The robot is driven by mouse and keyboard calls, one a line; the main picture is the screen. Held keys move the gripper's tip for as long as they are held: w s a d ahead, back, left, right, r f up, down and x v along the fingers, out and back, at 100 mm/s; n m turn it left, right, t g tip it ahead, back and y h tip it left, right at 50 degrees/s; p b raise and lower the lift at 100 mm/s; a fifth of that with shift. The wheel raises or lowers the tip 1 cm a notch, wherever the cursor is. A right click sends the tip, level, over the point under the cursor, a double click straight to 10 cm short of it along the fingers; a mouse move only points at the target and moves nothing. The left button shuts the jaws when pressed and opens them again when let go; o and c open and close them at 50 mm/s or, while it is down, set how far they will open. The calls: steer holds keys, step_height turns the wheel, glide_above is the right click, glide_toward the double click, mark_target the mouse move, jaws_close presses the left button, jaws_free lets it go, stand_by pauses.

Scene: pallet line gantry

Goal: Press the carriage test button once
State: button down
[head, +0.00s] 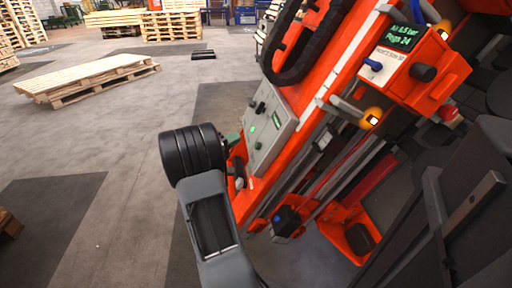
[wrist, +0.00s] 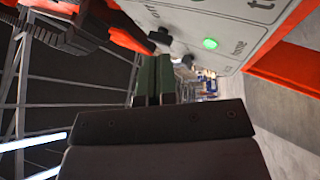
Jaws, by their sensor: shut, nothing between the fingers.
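A light grey control panel (head: 285,131) is set on the orange gantry frame in the head view. It carries a green lit button (head: 258,145), a dark knob and a small green display. In the wrist view the panel (wrist: 205,18) fills the upper right, with the green lit button (wrist: 211,43) beside the word "home". Another label starting with "t" is cut off at the top edge, so I cannot tell which control is the carriage test button. My gripper (wrist: 155,78) has its dark green fingers shut and empty, pointing past the panel's lower left side. In the head view my gripper (head: 232,138) is mostly hidden behind my wrist.
An orange box (head: 397,70) with a green display and knobs sits higher on the gantry. Amber lamps (head: 372,119) and a black cable chain (head: 290,62) are near the panel. A wooden pallet (head: 90,78) lies on the floor at left. Open floor lies left of the gantry.

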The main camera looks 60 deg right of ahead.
steer(key=shift+s+d+f+b, duration=0.45)
steer(key=shift+s+d+f, duration=0.1)
steer(key=shift+s, duration=0.25)
steer(key=shift+s+d+f+b, duration=0.45)
steer(key=shift+s+d+f, duration=0.1)
steer(key=shift+s, duration=0.2)
steer(key=shift+s+d+f+b, duration=0.45)
steer(key=shift+s+b, duration=0.25)
steer(key=shift+b, duration=0.2)
stand_by(1.9)
steer(key=shift+w+r, duration=0.15)
steer(key=shift+w+a+r, duration=0.35)
steer(key=shift+w+a, duration=0.1)
steer(key=shift+w, duration=0.05)
stand_by(0.5)
steer(key=w+a, duration=0.1)
steer(key=w+r, duration=0.1)
steer(key=w+a+r, duration=0.1)
steer(key=shift+w+a+r+p, duration=0.2)
steer(key=shift+w+a+p, duration=0.1)
steer(key=shift+w+p, duration=0.05)
stand_by(0.9)
